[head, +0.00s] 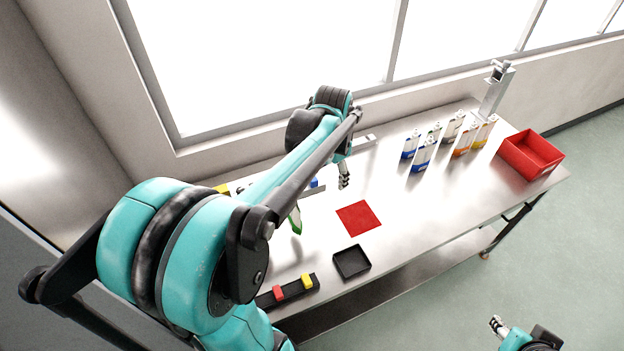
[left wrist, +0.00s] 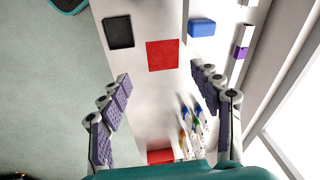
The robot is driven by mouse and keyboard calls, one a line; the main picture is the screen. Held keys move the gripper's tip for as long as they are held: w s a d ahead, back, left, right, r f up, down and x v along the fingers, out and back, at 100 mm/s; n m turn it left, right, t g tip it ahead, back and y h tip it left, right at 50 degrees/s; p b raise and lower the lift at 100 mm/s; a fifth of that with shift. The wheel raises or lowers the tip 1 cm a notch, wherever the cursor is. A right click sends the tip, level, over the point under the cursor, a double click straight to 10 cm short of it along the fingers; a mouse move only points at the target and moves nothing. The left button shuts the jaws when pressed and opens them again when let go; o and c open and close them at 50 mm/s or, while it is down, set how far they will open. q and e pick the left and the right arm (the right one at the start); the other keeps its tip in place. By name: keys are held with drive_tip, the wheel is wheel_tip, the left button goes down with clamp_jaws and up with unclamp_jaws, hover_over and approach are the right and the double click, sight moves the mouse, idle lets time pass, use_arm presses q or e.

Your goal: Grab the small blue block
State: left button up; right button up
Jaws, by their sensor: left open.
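The small blue block (left wrist: 202,27) lies on the metal table beside the red square mat (left wrist: 162,55) in the left wrist view. In the head view a bit of the blue block (head: 314,183) shows just right of my left arm's forearm. My left gripper (head: 343,178) is above the table, apart from the block. In the left wrist view its fingers (left wrist: 160,77) are spread wide and empty, with the block beyond the right fingertip. My right gripper (head: 496,325) is at the lower right, off the table; its opening is too small to tell.
A black tray (head: 351,262) and a dark rack (head: 290,291) with red and yellow blocks are near the front edge. Several bottles (head: 423,155) and a red bin (head: 531,154) stand right. A purple-and-white block (left wrist: 241,42) lies by the wall.

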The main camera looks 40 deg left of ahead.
use_arm(q)
drive_tip(key=m+g, duration=0.2)
hover_over(312, 177)
drive_tip(key=shift+h, duration=0.4)
drive_tip(key=f, duration=0.5)
drive_tip(key=shift+w+d, duration=0.2)
drive_tip(key=shift+d, duration=0.05)
drive_tip(key=shift+a+f, duration=0.25)
wheel_tip(312, 177, down, 8)
drive_tip(key=shift+s+r+p, duration=0.15)
drive_tip(key=shift+r+p, duration=0.1)
drive_tip(key=shift+p, duration=0.2)
drive_tip(key=c, duration=1.2)
